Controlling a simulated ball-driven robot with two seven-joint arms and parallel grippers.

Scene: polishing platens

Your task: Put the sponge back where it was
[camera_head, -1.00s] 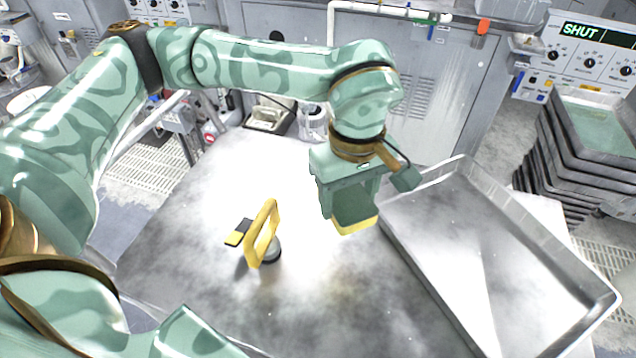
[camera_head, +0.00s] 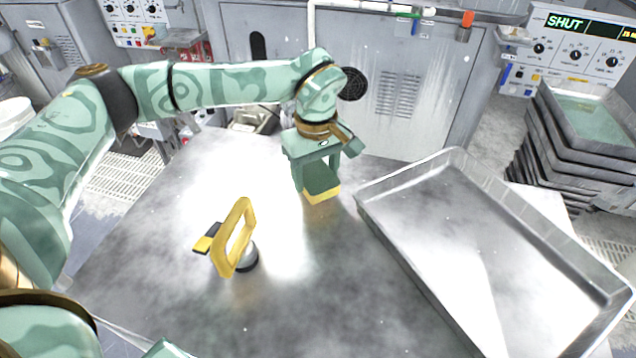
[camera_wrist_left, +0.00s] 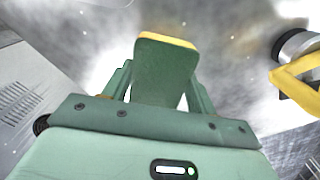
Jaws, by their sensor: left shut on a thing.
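The sponge (camera_head: 320,182) is a green block with a yellow layer on its lower face. My left gripper (camera_head: 310,165) is shut on it, with the sponge hanging below the fingers over the table, just left of the tray's near-left wall. I cannot tell whether the sponge touches the table. In the left wrist view the sponge (camera_wrist_left: 165,75) sticks out between the two fingers of my left gripper (camera_wrist_left: 160,95), its yellow edge at the far end. My right gripper is not in view.
A yellow-handled tool with a round metal base (camera_head: 235,238) stands on the metal table (camera_head: 150,290), left of the sponge. A large shallow metal tray (camera_head: 420,285) lies at right. Stacked trays (camera_head: 560,150) stand beyond it.

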